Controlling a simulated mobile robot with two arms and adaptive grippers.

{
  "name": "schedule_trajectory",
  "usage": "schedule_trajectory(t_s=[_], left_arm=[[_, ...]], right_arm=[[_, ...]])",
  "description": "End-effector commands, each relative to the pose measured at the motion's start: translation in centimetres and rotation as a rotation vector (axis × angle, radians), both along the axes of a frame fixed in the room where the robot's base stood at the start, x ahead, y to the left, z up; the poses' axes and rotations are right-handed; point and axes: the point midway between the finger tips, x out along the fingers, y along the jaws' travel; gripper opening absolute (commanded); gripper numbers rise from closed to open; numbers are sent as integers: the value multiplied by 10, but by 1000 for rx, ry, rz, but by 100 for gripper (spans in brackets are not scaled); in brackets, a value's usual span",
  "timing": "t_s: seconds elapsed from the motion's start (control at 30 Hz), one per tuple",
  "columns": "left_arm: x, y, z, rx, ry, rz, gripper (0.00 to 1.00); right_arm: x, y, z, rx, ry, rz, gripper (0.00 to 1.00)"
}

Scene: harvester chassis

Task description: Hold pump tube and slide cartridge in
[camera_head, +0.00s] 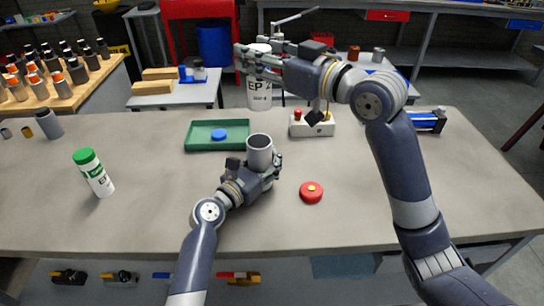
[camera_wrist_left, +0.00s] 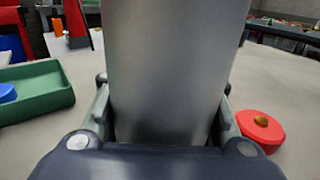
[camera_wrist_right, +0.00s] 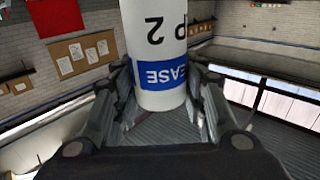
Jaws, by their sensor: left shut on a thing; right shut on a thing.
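The pump tube (camera_head: 259,153) is a grey metal cylinder standing upright with its open, dark mouth upward. My left gripper (camera_head: 262,172) is shut around its lower part; the tube fills the middle of the left wrist view (camera_wrist_left: 170,70). The cartridge (camera_head: 259,97) is white with black "EP 2" lettering and a blue label band in the right wrist view (camera_wrist_right: 160,75). My right gripper (camera_head: 260,63) is shut around it and holds it upright in the air. In the head view the cartridge appears above the tube's mouth, with a visible gap between them.
A green tray (camera_head: 190,147) with a blue cap (camera_head: 219,134) lies behind left. A red cap (camera_head: 311,192) lies right of the tube. A green-lidded white bottle (camera_head: 94,173) stands left. A small box with a red knob (camera_head: 312,126) stands behind. The front of the bench is mostly clear.

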Motion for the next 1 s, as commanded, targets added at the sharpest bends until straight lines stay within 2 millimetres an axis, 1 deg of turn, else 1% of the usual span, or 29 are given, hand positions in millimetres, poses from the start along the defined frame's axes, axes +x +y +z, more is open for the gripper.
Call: schedule_trajectory(t_s=[0.4,0.63,0.87,1.0], left_arm=[[-1,-1,-1,0,3,-2,0],[-1,-1,-1,-1,3,-2,0],[-1,-1,-1,-1,3,-2,0],[-1,-1,-1,-1,3,-2,0]], right_arm=[[0,0,-1,1,-1,0,8],[-7,4,-34,1,4,1,8],[-8,5,-46,1,1,1,8],[-8,5,-56,1,1,1,8]])
